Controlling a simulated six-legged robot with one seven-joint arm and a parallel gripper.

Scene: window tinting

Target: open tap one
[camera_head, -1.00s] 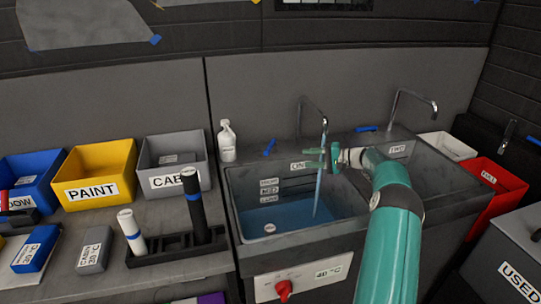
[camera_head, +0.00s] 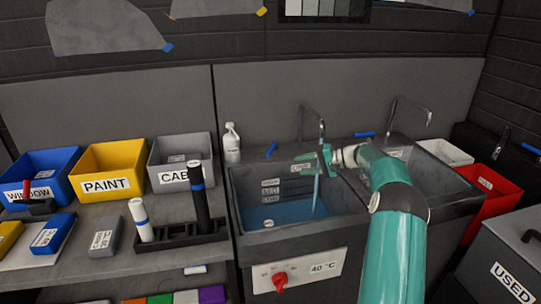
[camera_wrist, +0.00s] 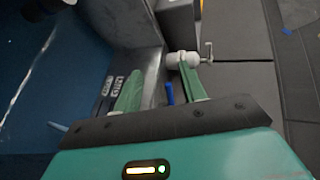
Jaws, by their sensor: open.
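Tap one (camera_head: 322,130) is the left bent metal spout over the sink, with a thin stream of water (camera_head: 316,192) falling into the basin. Its blue lever (camera_head: 271,149) stands on the back rim to the left of the spout. My gripper (camera_head: 306,160) is over the sink near the stream, to the right of that lever, in front of a plate that seems to read ONE. In the wrist view my gripper (camera_wrist: 160,72) is open and a blue lever (camera_wrist: 170,93) shows between its two green fingers. I cannot tell any contact.
A white bottle (camera_head: 232,143) stands left of the lever; it also shows beyond the fingers in the wrist view (camera_wrist: 181,60). Tap two (camera_head: 410,107) and its blue lever (camera_head: 365,134) are to the right. The sink (camera_head: 250,235) holds blue water.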

